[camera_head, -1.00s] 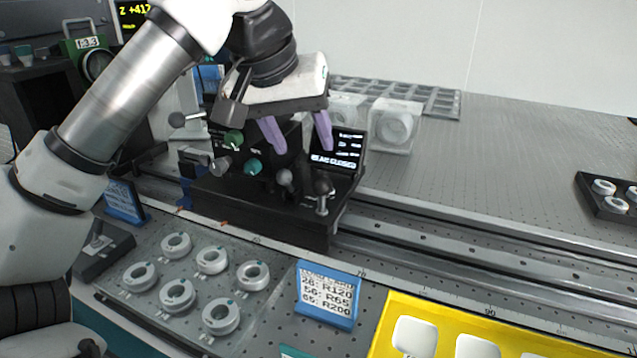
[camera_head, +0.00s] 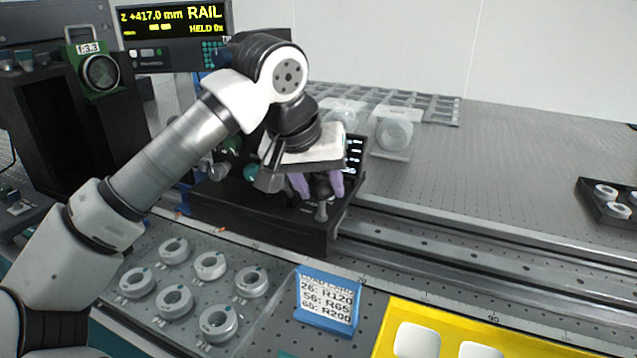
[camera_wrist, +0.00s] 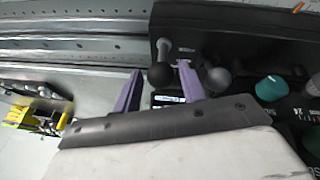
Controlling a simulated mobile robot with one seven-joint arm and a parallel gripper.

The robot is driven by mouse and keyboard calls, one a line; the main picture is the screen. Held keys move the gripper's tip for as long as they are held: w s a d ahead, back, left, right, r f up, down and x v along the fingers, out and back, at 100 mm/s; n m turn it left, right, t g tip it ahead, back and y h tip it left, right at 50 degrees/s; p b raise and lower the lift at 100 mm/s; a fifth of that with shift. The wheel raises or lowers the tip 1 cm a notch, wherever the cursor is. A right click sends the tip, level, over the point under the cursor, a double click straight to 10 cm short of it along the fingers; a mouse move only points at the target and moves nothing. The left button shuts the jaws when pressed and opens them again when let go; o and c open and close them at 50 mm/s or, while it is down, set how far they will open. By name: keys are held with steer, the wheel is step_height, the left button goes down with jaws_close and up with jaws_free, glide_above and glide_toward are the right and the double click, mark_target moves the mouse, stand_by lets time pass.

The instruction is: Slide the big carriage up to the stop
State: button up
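The big carriage (camera_head: 265,225) is a long black block on the metal rail (camera_head: 450,250), with several knobs and a small lit screen (camera_head: 354,155) on top. My gripper (camera_head: 318,185) has two purple fingers and hangs low over the carriage's right end. The fingers are apart, one on each side of a dark ball knob (camera_head: 322,188). In the wrist view the same dark knob (camera_wrist: 160,76) lies between the open fingers (camera_wrist: 160,68), with gaps visible. A grey knob (camera_wrist: 218,80) is just outside one finger. I cannot make out the stop.
A display (camera_head: 172,22) reads Z +417.0 mm, RAIL, HELD 0x. In front are a tray of white rings (camera_head: 235,300), a blue label stand (camera_head: 327,298) and a yellow tray (camera_head: 385,340). The rail right of the carriage looks clear.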

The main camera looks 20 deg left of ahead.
jaws_close()
steer(key=shift+a, duration=0.65)
steer(key=shift+o, duration=1.5)
jaws_free()
steer(key=p+v, duration=0.1)
steer(key=v, duration=1.3)
steer(key=shift+p, duration=0.35)
steer(key=shift+d+f, duration=0.1)
steer(key=shift+f, duration=0.05)
